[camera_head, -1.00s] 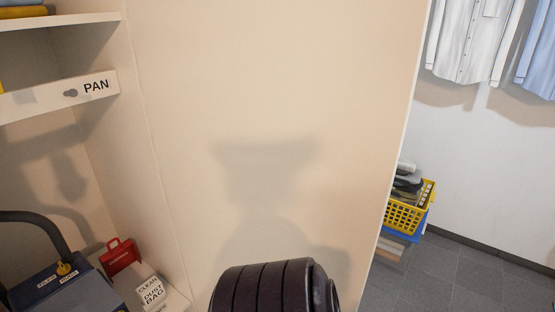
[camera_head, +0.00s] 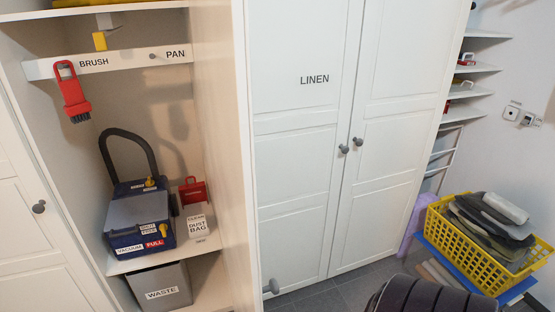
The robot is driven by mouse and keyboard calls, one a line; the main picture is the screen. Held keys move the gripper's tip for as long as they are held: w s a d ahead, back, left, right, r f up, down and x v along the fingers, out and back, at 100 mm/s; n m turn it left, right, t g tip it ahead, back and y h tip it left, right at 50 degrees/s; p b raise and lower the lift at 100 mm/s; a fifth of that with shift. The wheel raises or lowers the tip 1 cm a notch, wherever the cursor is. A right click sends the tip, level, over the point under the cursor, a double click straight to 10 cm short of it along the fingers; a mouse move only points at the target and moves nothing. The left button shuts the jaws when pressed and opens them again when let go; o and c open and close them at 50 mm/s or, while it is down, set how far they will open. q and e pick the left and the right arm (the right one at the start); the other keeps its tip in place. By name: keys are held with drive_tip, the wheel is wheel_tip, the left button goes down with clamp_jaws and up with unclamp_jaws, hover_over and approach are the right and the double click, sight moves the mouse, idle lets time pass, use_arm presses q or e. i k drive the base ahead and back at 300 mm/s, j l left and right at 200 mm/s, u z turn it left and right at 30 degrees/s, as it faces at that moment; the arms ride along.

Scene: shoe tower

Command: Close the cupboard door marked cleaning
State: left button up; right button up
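An open cupboard with cleaning gear fills the left of the head view. A pale panel (camera_head: 219,130) with a white front edge stands at its right side and looks like its door swung open towards me. A grey knob (camera_head: 271,286) sticks out beyond the panel's edge near the bottom. No label reading cleaning is visible. Neither of my grippers is in view; only a dark ribbed part, apparently mine, shows at the bottom right.
Inside are a red brush (camera_head: 72,93), a vacuum (camera_head: 140,222), a dust bag box (camera_head: 199,228) and a waste bin (camera_head: 160,288). The linen doors (camera_head: 305,150) are shut. A yellow basket (camera_head: 478,249) of folded items stands at the right. Grey floor shows between.

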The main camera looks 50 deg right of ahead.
sight(220, 29)
drive_tip(key=k+l, duration=0.1)
drive_tip(key=l, duration=0.7)
drive_tip(key=k+l, duration=0.15)
drive_tip(key=l, duration=0.3)
drive_tip(key=i+l, duration=0.15)
drive_tip(key=l, duration=0.15)
drive_tip(key=i+l, duration=0.1)
drive_tip(key=l, duration=0.15)
drive_tip(key=i+l, duration=0.15)
drive_tip(key=l, duration=0.15)
drive_tip(key=k+z, duration=0.15)
drive_tip(key=k, duration=0.4)
drive_tip(key=k+l+z, duration=0.2)
drive_tip(key=k, duration=0.35)
drive_tip(key=j, duration=0.1)
